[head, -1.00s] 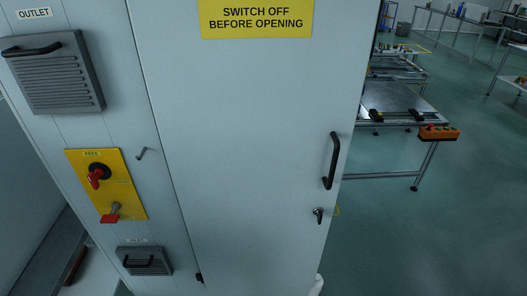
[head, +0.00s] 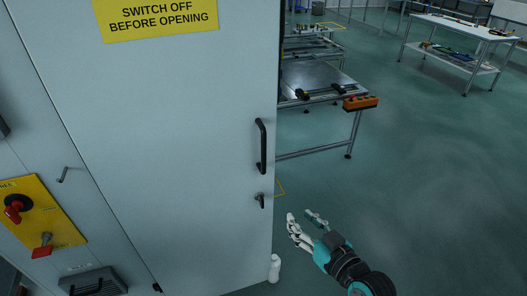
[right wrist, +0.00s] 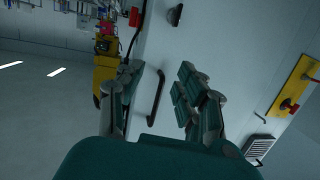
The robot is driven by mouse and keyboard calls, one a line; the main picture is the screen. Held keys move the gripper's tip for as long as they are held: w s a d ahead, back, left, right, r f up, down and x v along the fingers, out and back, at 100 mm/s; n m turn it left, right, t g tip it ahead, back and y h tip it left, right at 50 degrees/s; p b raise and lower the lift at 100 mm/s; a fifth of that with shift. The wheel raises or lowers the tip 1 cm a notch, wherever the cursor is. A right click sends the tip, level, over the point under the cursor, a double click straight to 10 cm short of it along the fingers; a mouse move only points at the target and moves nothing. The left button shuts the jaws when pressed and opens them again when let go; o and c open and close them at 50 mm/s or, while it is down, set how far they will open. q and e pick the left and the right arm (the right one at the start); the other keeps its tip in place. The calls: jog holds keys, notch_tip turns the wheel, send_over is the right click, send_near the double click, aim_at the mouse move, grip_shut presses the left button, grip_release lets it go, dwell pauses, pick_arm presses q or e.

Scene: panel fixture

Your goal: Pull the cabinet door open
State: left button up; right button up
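The pale grey cabinet door (head: 190,150) stands at the left and centre of the head view and looks shut. Its black bar handle (head: 261,146) is near the right edge, upright, with a small dark lock lever (head: 260,200) below it. My right gripper (head: 305,220) is open and empty, low and to the right of the handle and lock. In the right wrist view the handle (right wrist: 157,96) shows between the spread fingers (right wrist: 155,95), beyond them and not touched. My left gripper is not in view.
A yellow switch panel (head: 38,220) with red knobs is left of the door. A white object (head: 274,268) is by the door's bottom corner. A metal workbench (head: 310,80) with an orange control box (head: 360,103) stands behind the door's edge.

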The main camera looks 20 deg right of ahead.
notch_tip(320, 180, up, 11)
jog(key=s+a+n+t+y, duration=0.1)
jog(key=s+t, duration=0.1)
jog(key=p, duration=0.4)
send_near(265, 155)
jog(key=x, duration=0.9)
jog(key=shift+w+r, duration=0.1)
jog(key=shift+w, duration=0.15)
jog(key=shift+w+a, duration=0.2)
jog(key=shift+w, duration=0.35)
jog(key=shift+c, duration=0.4)
grip_shut()
